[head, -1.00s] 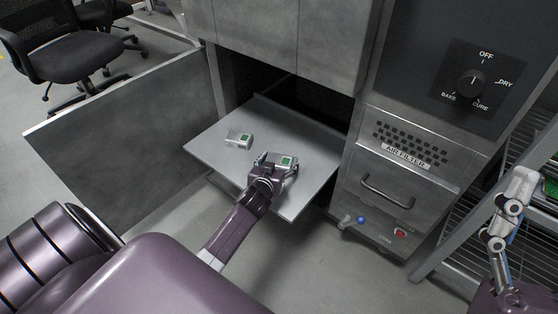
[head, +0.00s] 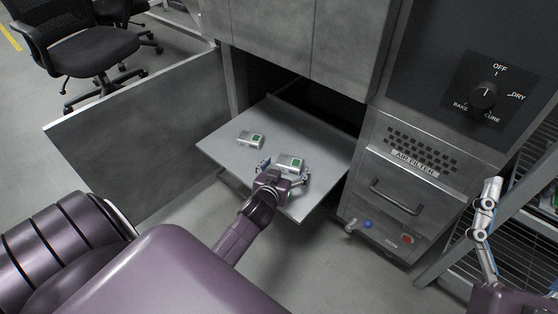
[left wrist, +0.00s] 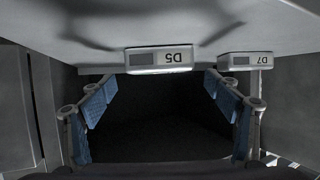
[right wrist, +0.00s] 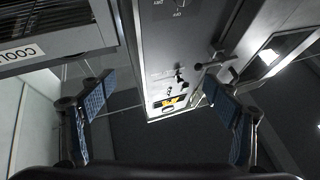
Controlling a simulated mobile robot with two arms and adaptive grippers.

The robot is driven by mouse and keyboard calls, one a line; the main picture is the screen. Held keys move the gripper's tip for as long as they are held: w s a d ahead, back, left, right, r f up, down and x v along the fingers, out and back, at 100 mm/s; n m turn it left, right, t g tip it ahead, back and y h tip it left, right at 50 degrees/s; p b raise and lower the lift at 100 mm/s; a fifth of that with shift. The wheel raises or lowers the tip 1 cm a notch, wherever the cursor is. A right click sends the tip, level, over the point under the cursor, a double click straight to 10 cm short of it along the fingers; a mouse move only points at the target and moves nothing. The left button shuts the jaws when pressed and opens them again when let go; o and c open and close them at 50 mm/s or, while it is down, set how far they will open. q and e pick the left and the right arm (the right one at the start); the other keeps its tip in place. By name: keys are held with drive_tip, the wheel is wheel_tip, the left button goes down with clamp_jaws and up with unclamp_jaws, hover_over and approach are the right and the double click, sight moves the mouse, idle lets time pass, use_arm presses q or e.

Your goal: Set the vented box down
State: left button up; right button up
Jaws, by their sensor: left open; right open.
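A grey box with a green patch (head: 290,161) sits on the pulled-out metal shelf (head: 226,150). My right gripper (right wrist: 160,82) is open and empty, away from the shelf.
The shelf sticks out of a grey cabinet, with an open door panel (head: 140,135) to its left. A drawer with a handle (head: 395,196) and a control dial (head: 484,95) are on the right. A wire rack (head: 515,235) stands at far right.

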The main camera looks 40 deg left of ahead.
use_arm(q)
drive_tip(key=p+v, duration=0.1)
drive_tip(key=v, duration=0.2)
drive_tip(key=shift+s+r, duration=0.1)
drive_tip(key=p+v, duration=0.1)
drive_tip(key=v, duration=0.3)
drive_tip(key=shift+s+r, duration=0.1)
drive_tip(key=shift+s, duration=0.15)
drive_tip(key=s+d+r+m+t+h, duration=0.1)
drive_tip(key=d+r+m+t+h, duration=0.1)
drive_tip(key=d+r, duration=0.8)
drive_tip(key=s+d+r+m+t+h, duration=0.2)
drive_tip(key=d+r+m+h, duration=0.2)
drive_tip(key=d+r, duration=0.7)
drive_tip(key=shift+s+r+h, duration=0.35)
drive_tip(key=shift+r+h, duration=0.6)
drive_tip(key=shift+h, duration=0.05)
use_arm(e)
wheel_tip(320, 180, down, 13)
drive_tip(key=w+d+g+h, duration=0.1)
drive_tip(key=w+g+h, duration=0.1)
drive_tip(key=g, duration=0.4)
drive_tip(key=shift+w+g+h, duration=0.3)
drive_tip(key=shift+w+g, duration=0.1)
drive_tip(key=shift+w, duration=0.05)
use_arm(q)
drive_tip(key=shift+d, duration=0.1)
